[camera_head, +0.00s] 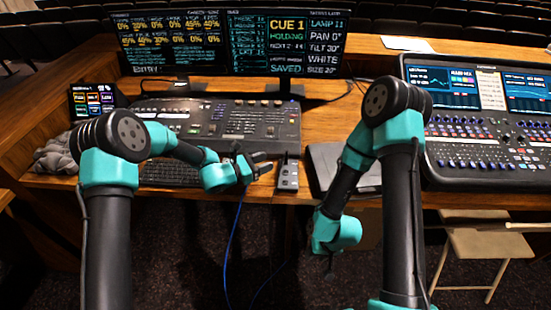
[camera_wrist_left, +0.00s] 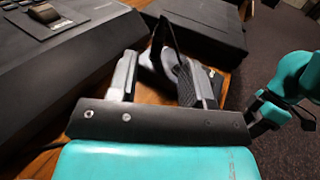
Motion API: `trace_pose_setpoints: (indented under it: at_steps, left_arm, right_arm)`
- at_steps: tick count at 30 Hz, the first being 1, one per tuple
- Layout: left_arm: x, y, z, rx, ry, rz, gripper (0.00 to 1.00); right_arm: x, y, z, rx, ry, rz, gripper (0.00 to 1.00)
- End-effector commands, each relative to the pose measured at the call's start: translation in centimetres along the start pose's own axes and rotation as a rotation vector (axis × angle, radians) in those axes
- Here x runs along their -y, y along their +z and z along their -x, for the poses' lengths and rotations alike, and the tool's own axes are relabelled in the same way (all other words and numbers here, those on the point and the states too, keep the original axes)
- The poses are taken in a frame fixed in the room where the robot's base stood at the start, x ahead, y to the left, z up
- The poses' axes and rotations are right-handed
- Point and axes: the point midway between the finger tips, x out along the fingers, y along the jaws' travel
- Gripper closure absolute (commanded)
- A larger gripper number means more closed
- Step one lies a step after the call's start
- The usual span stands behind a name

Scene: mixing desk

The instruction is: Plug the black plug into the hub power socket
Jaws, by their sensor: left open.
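A small grey box with dark sockets or buttons, which looks like the hub (camera_head: 288,178), stands at the desk's front edge. My left gripper (camera_head: 262,163) is just left of it, with its fingers pointing right. In the left wrist view its two fingers (camera_wrist_left: 160,82) are apart, and part of a pale and dark object shows between and behind them. I cannot make out the black plug or the power socket clearly. My right gripper (camera_head: 328,258) hangs low in front of the desk, pointing down; its fingers are too small and dark to read.
A lighting console (camera_head: 225,120) lies behind the left gripper, with a keyboard (camera_head: 170,173) in front of it. A flat black case (camera_head: 328,160) lies right of the hub. A blue cable (camera_head: 232,240) hangs off the front edge. A large mixer (camera_head: 485,140) stands at right.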

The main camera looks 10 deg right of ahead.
Motion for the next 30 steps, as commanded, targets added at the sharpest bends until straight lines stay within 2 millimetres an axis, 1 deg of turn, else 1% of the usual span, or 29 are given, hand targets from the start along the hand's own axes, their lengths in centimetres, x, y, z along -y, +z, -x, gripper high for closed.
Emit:
trace_pose_setpoints:
  at_steps: [1, 9, 12, 15, 18, 21, 30]
  left_arm:
    - [-0.1, 0.0, 1.1, -0.001, 0.002, 0.001, 0.55]
    - [-0.1, 0.0, 6.3, -0.001, 0.003, 0.0, 0.55]
    - [-0.1, 0.0, 8.0, 0.0, 0.003, 0.0, 0.55]
    - [0.0, 0.0, 9.3, 0.0, 0.001, 0.0, 0.55]
    - [0.0, 0.0, 10.1, 0.0, 0.001, 0.0, 0.55]
    - [0.0, 0.0, 10.4, 0.0, 0.0, 0.0, 0.55]
    - [0.0, 0.0, 10.4, 0.0, -0.001, 0.0, 0.55]
  right_arm:
    - [0.0, 0.0, 0.0, 0.0, 0.0, 0.0, 0.57]
    - [0.0, 0.0, 0.0, 0.0, 0.0, 0.0, 0.57]
    - [0.0, 0.0, 0.0, 0.0, 0.0, 0.0, 0.57]
    - [0.0, 0.0, 0.0, 0.0, 0.0, 0.0, 0.57]
    - [0.0, 0.0, 0.0, 0.0, 0.0, 0.0, 0.57]
    - [0.0, 0.0, 0.0, 0.0, 0.0, 0.0, 0.57]
    - [0.0, 0.0, 0.0, 0.0, 0.0, 0.0, 0.57]
